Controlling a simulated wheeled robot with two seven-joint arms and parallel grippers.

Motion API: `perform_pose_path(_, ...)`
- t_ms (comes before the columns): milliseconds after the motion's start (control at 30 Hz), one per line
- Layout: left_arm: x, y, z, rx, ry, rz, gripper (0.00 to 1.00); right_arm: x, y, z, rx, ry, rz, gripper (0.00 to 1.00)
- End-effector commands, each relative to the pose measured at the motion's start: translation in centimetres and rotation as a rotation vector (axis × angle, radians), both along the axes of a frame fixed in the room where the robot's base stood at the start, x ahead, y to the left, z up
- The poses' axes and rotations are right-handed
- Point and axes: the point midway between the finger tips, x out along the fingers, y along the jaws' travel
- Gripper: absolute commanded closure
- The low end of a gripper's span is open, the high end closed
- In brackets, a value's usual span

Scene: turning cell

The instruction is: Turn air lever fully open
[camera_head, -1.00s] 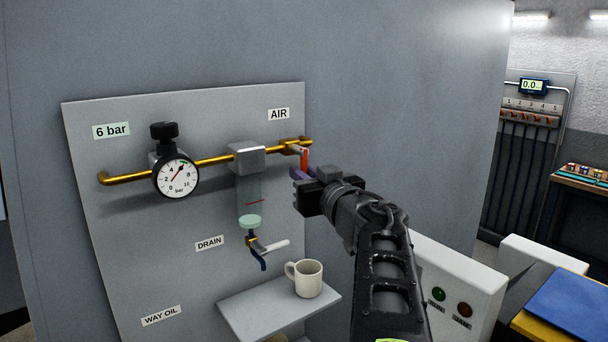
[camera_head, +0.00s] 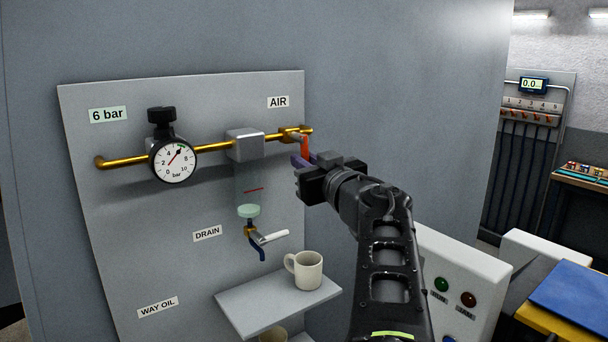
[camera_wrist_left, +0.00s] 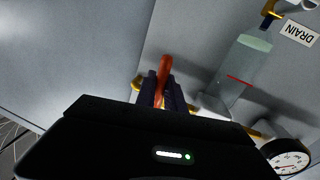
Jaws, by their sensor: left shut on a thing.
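The red air lever (camera_head: 305,146) hangs down from the brass valve (camera_head: 291,134) at the right end of the brass pipe, under the AIR label (camera_head: 278,102). My left gripper (camera_head: 303,162) is at the lever from the right, its purple fingers around the lower part of it. In the left wrist view the lever (camera_wrist_left: 165,66) stands between the two purple fingers (camera_wrist_left: 163,90), and the gripper is shut on it. The fingers partly hide the lever's lower end. My right gripper is not in view.
A pressure gauge (camera_head: 174,161) with a black knob sits left on the pipe. Below are a filter bowl, a drain tap (camera_head: 268,238) and a shelf (camera_head: 250,303) with a white mug (camera_head: 305,270). A white box with buttons (camera_head: 455,290) stands at right.

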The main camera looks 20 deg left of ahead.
Motion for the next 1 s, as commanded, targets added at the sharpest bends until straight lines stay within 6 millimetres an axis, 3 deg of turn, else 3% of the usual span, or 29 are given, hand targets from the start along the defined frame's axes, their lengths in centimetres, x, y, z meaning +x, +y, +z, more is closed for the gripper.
perform_pose_path(33,0.1,-0.1,-0.8,-0.012,-0.027,-0.001,1.0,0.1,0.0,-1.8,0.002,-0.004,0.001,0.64)
perform_pose_path(500,1.5,-0.8,-0.3,-0.208,-0.365,0.002,1.0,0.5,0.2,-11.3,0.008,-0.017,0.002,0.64)
perform_pose_path(700,2.1,-1.2,0.5,-0.305,-0.528,0.002,1.0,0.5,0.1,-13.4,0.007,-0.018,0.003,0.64)
perform_pose_path(1000,2.8,-1.6,1.9,-0.451,-0.773,0.002,1.0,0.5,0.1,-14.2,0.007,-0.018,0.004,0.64)
